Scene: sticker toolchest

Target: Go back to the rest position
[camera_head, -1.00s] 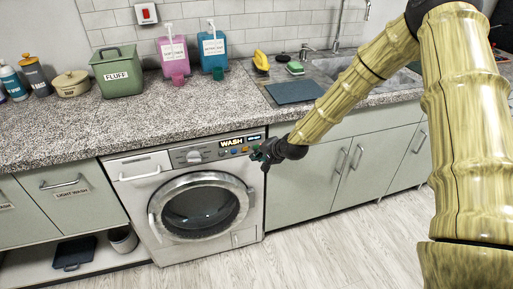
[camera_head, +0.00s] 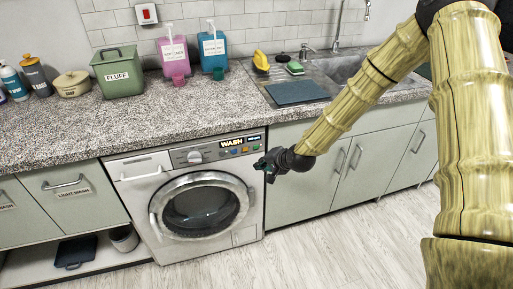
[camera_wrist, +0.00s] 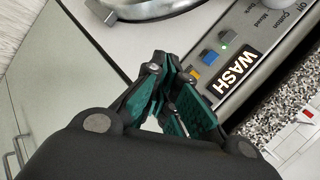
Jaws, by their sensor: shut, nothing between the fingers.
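My gripper (camera_head: 262,166) is shut and empty. It is in front of the right edge of the washing machine (camera_head: 143,197), just below the control panel (camera_head: 206,153). The wrist view shows the dark gripper with teal finger pads (camera_wrist: 172,78) close to the panel's WASH label (camera_wrist: 232,72) and its coloured buttons (camera_wrist: 208,57). A small green light glows beside the blue button (camera_wrist: 229,38). I cannot tell the exact gap between fingers and panel. The machine's round door (camera_head: 201,207) is closed.
The speckled counter (camera_head: 130,128) runs above the machine, with a green FLUFF box (camera_head: 119,76), pink dispenser (camera_head: 174,58) and blue dispenser (camera_head: 213,52). Grey cabinets (camera_head: 305,185) stand to the right. The floor (camera_head: 350,250) in front is clear.

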